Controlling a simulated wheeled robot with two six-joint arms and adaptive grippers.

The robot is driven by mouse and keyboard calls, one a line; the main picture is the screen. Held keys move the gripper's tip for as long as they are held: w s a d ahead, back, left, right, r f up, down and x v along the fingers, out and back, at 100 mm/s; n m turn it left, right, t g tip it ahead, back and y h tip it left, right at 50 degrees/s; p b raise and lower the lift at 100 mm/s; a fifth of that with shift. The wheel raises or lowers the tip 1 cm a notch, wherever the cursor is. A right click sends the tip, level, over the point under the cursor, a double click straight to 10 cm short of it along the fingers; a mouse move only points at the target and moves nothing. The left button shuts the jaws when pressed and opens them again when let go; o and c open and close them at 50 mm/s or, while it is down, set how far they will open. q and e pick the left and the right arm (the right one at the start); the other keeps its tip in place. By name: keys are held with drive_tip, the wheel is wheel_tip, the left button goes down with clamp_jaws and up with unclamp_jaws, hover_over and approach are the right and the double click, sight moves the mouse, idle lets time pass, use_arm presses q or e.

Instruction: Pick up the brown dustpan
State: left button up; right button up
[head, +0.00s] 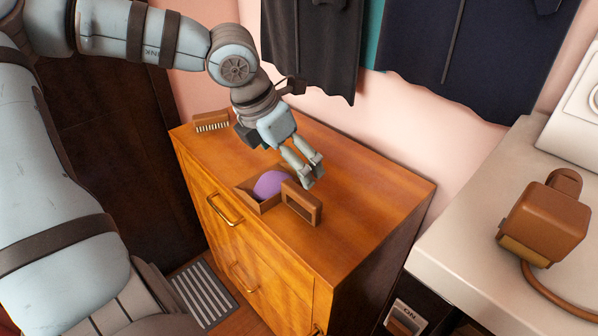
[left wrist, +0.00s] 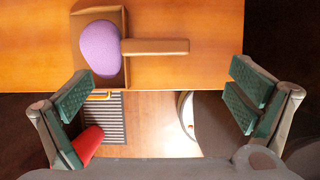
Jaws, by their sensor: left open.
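The brown dustpan (head: 246,200) lies on top of the wooden dresser, near its front edge, with a purple rounded object (head: 270,184) in its pan. Its handle (head: 302,204) points right, with a slot-like opening at the end. In the left wrist view the dustpan (left wrist: 76,55) is at the top left, and its handle (left wrist: 155,47) reaches toward the middle. My left gripper (head: 312,172) is above the dresser by the handle. In the wrist view its fingers (left wrist: 160,95) are wide apart with nothing between them. My right gripper is out of view.
A brown brush with pale bristles (head: 212,123) lies at the dresser's back left. The dresser top (head: 375,190) is clear to the right. Dark garments (head: 470,60) hang behind it. A brown corded block (head: 545,220) stands on the pale counter (head: 455,225) at right.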

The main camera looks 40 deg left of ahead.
use_arm(q)
drive_tip(key=b, duration=0.1)
hover_over(300, 191)
drive_tip(key=s, duration=0.3)
drive_tip(key=f, duration=0.6)
drive_tip(key=shift+w, duration=0.2)
drive_tip(key=b+x, duration=0.1)
drive_tip(key=x, duration=0.5)
drive_tip(key=shift+w, duration=0.3)
drive_tip(key=c, duration=0.9)
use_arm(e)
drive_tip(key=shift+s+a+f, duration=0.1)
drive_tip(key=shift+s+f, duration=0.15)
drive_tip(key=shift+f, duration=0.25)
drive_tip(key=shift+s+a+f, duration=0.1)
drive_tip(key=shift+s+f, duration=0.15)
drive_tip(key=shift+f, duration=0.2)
